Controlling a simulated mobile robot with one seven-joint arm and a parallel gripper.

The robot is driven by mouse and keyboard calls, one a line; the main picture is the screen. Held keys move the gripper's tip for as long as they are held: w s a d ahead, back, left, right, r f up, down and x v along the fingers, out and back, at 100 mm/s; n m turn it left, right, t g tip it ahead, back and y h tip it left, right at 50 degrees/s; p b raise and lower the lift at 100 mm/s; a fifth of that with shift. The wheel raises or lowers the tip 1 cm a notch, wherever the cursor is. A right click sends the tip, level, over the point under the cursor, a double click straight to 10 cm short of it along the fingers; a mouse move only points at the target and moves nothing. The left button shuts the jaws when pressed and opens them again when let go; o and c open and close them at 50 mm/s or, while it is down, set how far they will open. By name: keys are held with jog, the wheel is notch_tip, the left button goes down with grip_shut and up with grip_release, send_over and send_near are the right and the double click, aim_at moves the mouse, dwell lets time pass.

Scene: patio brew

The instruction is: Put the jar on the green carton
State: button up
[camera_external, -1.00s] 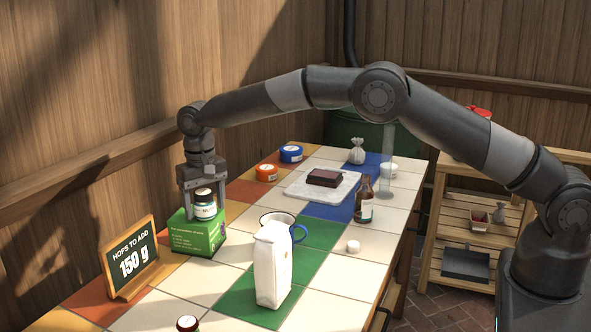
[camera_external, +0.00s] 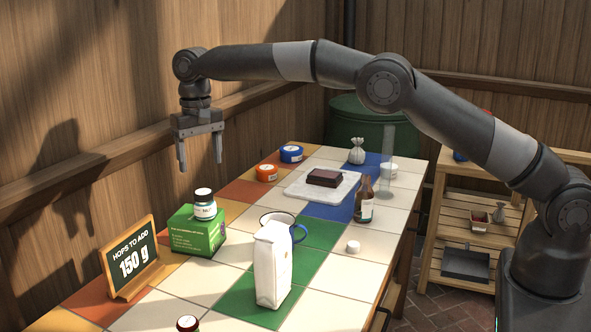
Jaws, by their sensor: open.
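The jar (camera_external: 204,210), white-labelled with a dark lid, stands upright on top of the green carton (camera_external: 196,238) at the left of the tiled table. My gripper (camera_external: 201,166) is open and empty. It hangs in the air above the jar, clear of it, with its fingers pointing down.
A chalkboard sign (camera_external: 132,259) reading 150 g stands left of the carton. Orange (camera_external: 266,173) and blue (camera_external: 291,154) tins, a brown bottle (camera_external: 364,203) and a white board (camera_external: 297,188) are further back.

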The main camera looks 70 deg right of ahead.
jog(key=shift+r, duration=0.35)
jog(key=s+d+r+n+t, duration=0.1)
jog(key=s+d+r, duration=0.2)
jog(key=s+r, duration=0.75)
jog(key=s+d+r+n+t, duration=0.1)
jog(key=s+d+r+t, duration=0.15)
jog(key=s+r, duration=0.8)
jog(key=s+d+f+n, duration=0.2)
jog(key=s, duration=1.5)
jog(key=s+f+t, duration=0.1)
jog(key=s+f, duration=0.3)
jog(key=s, duration=0.3)
jog(key=s+d+f+n+t, duration=0.1)
jog(key=s+f, duration=0.3)
jog(key=s, duration=0.4)
jog(key=shift+d+f, duration=0.25)
jog(key=shift+f, duration=0.05)
